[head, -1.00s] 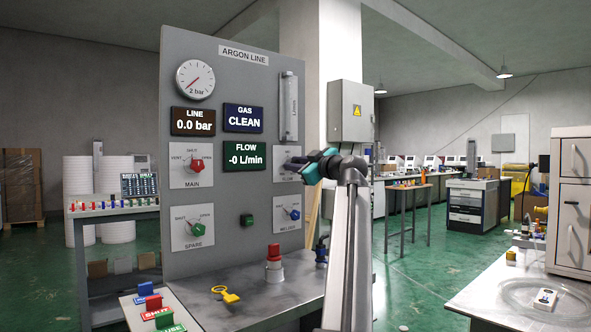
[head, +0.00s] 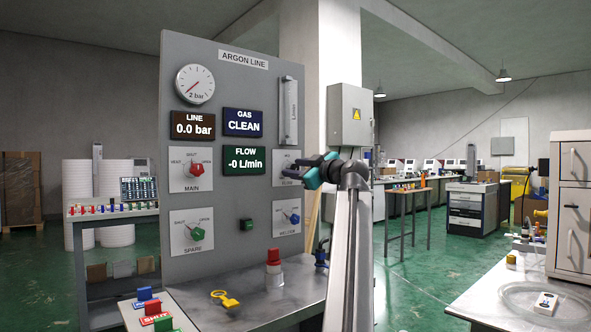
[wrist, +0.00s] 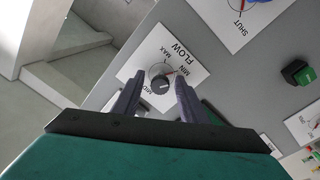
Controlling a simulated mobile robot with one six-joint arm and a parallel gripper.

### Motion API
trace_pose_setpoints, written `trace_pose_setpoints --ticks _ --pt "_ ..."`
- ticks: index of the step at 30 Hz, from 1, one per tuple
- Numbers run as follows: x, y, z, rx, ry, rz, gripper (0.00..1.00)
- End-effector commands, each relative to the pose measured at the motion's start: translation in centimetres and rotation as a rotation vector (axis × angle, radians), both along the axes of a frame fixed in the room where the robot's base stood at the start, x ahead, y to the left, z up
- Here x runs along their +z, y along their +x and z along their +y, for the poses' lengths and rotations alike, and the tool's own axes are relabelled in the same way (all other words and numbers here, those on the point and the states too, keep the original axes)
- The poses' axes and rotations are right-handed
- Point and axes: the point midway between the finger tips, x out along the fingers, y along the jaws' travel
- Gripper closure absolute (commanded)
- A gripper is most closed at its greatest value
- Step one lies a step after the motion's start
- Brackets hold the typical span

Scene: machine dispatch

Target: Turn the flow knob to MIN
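The flow knob (wrist: 160,78) is a small dark round knob on a white plate lettered FLOW, with MIN, MID and MAX marks, in the wrist view. A thin red mark at the knob points toward the MIN and MAX side, nearer MIN. My gripper (wrist: 158,84) is open, its two dark fingers apart with the knob showing between their tips. I cannot tell how deep the tips reach. In the head view my gripper (head: 301,170) is in front of the flow plate (head: 288,155) and hides the knob. The flow display (head: 246,159) reads -0 L/min.
The grey Argon Line panel (head: 235,100) also bears a red main knob (head: 197,170), a green spare knob (head: 197,227), a blue welder knob (head: 293,218) and a green button (head: 246,224). A red-topped part (head: 273,257) and a yellow tag (head: 225,299) are on the bench below.

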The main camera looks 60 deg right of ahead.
Motion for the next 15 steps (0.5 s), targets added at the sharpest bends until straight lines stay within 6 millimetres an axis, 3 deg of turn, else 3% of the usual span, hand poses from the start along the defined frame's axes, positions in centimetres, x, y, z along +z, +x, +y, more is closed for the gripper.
trace_pose_setpoints --ticks 15 --pt "-0.2 -5.6 2.2 -0.002 0.000 0.000 0.61"
